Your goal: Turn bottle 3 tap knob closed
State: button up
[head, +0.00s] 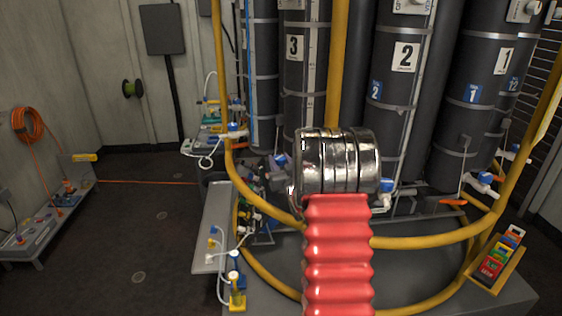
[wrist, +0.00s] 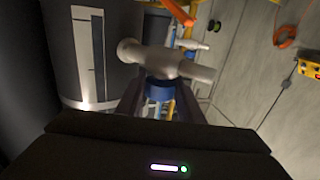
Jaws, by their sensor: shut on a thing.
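Bottle 3 (head: 294,80) is a tall dark cylinder with a white label, standing behind my arm in the head view. Its tap (wrist: 165,62) shows in the wrist view as a pale grey T-shaped valve body with a blue knob (wrist: 160,88) below it. My gripper (wrist: 159,100) is shut on this blue knob, with one dark finger on each side. In the head view my gripper (head: 279,179) is small and dark, left of my shiny metal wrist. A bit of blue (head: 281,160) shows just above it. My wrist hides part of the bottle's base, and the knob's turn angle is unclear.
Bottle 2 (head: 402,90) and bottle 1 (head: 495,90) stand to the right, with blue-knobbed taps low down. A yellow rail (head: 430,240) curves around the bottles' front. A yellow crate (head: 508,279) sits at right. The dark floor (head: 130,225) at left is mostly clear.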

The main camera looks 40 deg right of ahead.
jog(key=shift+s+m+g+h, duration=0.1)
jog(key=shift+m+g+h, duration=0.3)
jog(key=shift+m+h, duration=0.3)
jog(key=shift+f+m+g+h, duration=0.1)
jog(key=shift+m+g+h, duration=1.2)
jog(key=shift+h, duration=0.6)
jog(key=shift+m+g+h, duration=2)
jog(key=shift+m+g, duration=0.3)
jog(key=shift+g, duration=0.7)
jog(key=m+g, duration=0.2)
jog(key=g, duration=0.1)
jog(key=m+g+h, duration=0.1)
jog(key=m+g, duration=0.1)
jog(key=g, duration=0.2)
jog(key=shift+m, duration=0.4)
jog(key=shift+d+m+g, duration=0.1)
jog(key=shift+m+g, duration=1.5)
jog(key=shift+g, duration=1)
jog(key=shift+s+m+g+y, duration=0.1)
jog(key=shift+m+g+y, duration=0.55)
jog(key=shift+g, duration=0.55)
jog(key=o, duration=1.1)
jog(key=shift+c, duration=0.2)
